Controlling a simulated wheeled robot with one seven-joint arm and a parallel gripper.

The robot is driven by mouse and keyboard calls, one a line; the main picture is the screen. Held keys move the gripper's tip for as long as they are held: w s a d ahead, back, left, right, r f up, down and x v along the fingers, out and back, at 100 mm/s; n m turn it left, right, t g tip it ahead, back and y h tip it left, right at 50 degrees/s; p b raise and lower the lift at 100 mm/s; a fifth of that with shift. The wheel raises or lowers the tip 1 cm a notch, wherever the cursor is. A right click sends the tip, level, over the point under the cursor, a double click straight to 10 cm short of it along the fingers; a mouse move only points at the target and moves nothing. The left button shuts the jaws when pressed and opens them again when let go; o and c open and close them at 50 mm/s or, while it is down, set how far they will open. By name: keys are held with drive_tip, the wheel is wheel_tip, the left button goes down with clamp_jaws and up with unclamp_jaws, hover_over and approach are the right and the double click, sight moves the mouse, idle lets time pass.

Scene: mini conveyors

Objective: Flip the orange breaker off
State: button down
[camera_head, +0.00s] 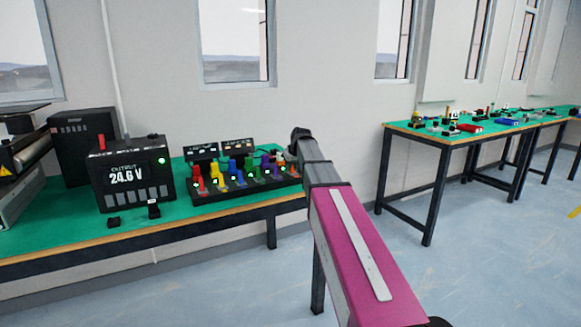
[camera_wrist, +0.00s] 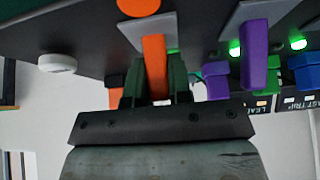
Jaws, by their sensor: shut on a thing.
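The orange breaker's lever (camera_wrist: 154,62) shows in the wrist view, standing out from its grey plate (camera_wrist: 136,36) on the dark breaker panel. My gripper (camera_wrist: 155,85) has its two dark green fingers on either side of this lever and is shut on it. In the head view the breaker panel (camera_head: 240,192) stands on the green-topped bench with several coloured levers. My gripper's end is at the panel's right end there, and the orange lever is mostly hidden behind my arm.
A purple lever (camera_wrist: 254,52) is close to the right of the orange one, with a blue part (camera_wrist: 303,72) beyond. A white knob (camera_wrist: 57,62) is at the left. A power supply reading 24.6 V (camera_head: 130,175) stands left of the panel.

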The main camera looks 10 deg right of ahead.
drive_tip(key=t, duration=0.1)
drive_tip(key=s+t, duration=0.1)
drive_tip(key=t, duration=0.1)
drive_tip(key=shift+s+d+y, duration=0.1)
drive_tip(key=shift+d+y, duration=0.05)
drive_tip(key=shift+y, duration=0.25)
drive_tip(key=shift+s+d+r+t+y, duration=0.15)
drive_tip(key=shift+t+y, duration=0.1)
drive_tip(key=shift+t, duration=0.4)
drive_tip(key=shift+s+f+t+y, duration=0.1)
drive_tip(key=shift+t+y, duration=0.15)
drive_tip(key=shift+t, duration=0.4)
drive_tip(key=c, duration=1)
unclamp_jaws()
drive_tip(key=shift+c, duration=0.2)
drive_tip(key=v, duration=1.1)
